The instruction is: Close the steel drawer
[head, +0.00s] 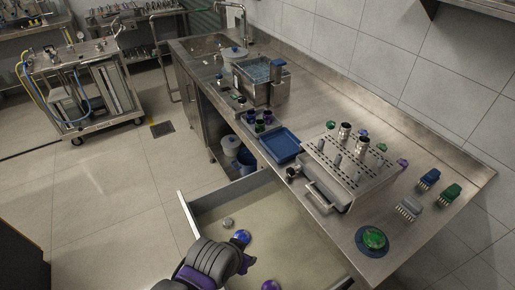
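The steel drawer (186,212) stands open below the right-hand counter. Its pale front panel is at the left and its pale bottom (205,213) shows. A blue round item (242,236), a small grey item (228,222) and a purple item (270,285) appear inside it. My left arm, dark grey and purple, comes in at the bottom edge over the drawer's near part. Its end (245,262) is near the blue item; the fingers cannot be made out. Whether it touches the drawer front cannot be told. My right gripper is not in view.
The steel counter (330,225) above holds a perforated rack (345,165), a blue tray (280,147), a water bath (262,80), brushes and a green-topped disc (372,240). Buckets (245,163) stand in the open cupboard below. A cart (85,85) stands far left. Floor left of the drawer is clear.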

